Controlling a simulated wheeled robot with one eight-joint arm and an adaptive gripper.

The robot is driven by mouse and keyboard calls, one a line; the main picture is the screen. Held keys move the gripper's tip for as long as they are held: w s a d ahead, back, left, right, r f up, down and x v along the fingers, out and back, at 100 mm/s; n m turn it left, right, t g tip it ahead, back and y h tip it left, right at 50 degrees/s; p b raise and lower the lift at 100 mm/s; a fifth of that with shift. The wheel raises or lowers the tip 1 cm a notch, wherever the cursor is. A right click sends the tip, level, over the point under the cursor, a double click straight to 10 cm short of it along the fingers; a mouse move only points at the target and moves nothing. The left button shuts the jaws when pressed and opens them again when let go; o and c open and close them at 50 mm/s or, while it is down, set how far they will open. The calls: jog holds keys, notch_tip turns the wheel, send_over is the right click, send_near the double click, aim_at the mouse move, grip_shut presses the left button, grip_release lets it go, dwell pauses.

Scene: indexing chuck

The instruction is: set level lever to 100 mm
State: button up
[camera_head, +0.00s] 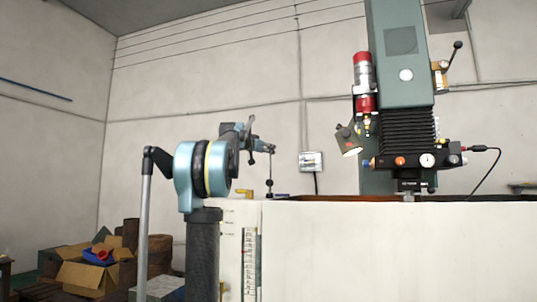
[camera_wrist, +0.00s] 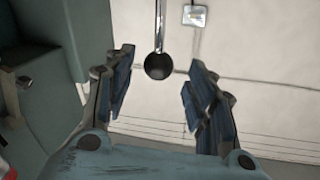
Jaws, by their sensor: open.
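The level lever is a thin upright rod (camera_head: 269,168) with dark knobs, rising behind the edge of the white housing. In the wrist view, a rod ending in a black ball (camera_wrist: 158,66) shows between my fingers. My gripper (camera_wrist: 160,72) is open, one finger on each side of the ball, with gaps visible on both sides. How deep the ball sits between the fingers is unclear. In the head view, my gripper (camera_head: 262,147) is small, at the rod's top. A white strip scale (camera_head: 249,265) with dark marks is on the housing; its figures are unreadable.
The white housing (camera_head: 400,255) fills the lower right. A green machine column (camera_head: 403,55) with a spindle head stands above it. A lamp (camera_head: 347,140) and a wall box (camera_head: 311,161) are right of the rod. Cartons (camera_head: 85,275) lie at the lower left.

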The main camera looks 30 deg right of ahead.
jog(key=shift+x, duration=2.35)
grip_shut()
